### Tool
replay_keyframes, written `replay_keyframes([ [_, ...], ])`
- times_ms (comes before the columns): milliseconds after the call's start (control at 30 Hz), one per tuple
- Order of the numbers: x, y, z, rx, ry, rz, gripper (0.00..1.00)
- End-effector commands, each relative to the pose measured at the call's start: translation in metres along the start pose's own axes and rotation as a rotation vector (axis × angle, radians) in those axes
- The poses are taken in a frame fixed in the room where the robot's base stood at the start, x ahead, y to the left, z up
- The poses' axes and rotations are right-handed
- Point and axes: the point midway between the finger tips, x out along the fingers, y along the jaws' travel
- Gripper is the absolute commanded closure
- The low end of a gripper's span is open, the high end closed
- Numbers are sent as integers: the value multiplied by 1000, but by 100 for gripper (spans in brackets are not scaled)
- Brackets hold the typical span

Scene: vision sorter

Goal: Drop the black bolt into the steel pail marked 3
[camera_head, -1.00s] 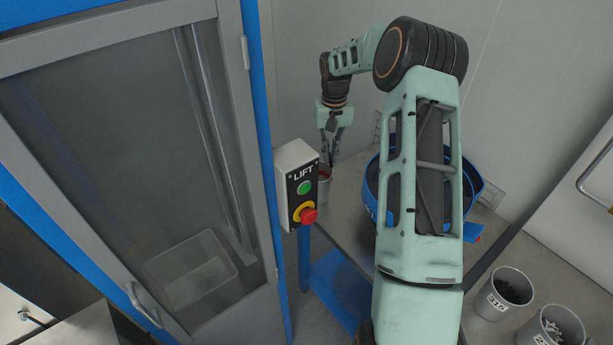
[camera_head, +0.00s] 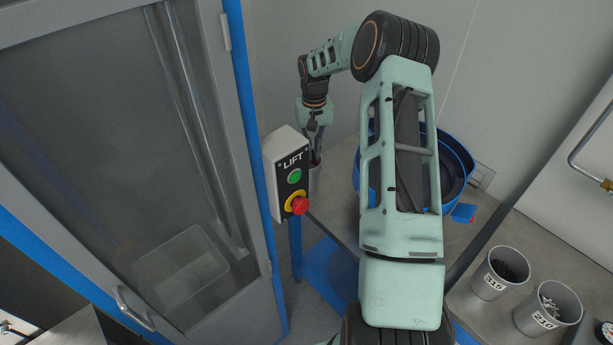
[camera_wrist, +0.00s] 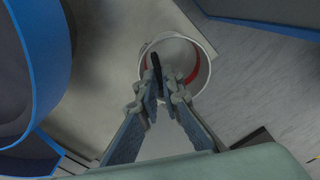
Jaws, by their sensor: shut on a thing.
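My gripper (camera_wrist: 164,96) is shut on the black bolt (camera_wrist: 155,65), a dark slim piece between the fingertips in the wrist view. The bolt is over the mouth of a light grey pail (camera_wrist: 146,50) with a red band inside. The bolt is too small to make out in the head view.
The lift control box (camera_head: 287,172) stands close in front of the gripper. A blue round bowl (camera_head: 462,157) is to the right on the bench. Two labelled grey pails, one with black pieces (camera_head: 490,285), one with silver pieces (camera_head: 528,320), stand front right.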

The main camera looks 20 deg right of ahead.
Motion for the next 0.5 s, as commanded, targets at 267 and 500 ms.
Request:
replay_keyframes([
  [267,2,0,0,0,1,0,100],
  [500,2,0,0,0,1,0,73],
])
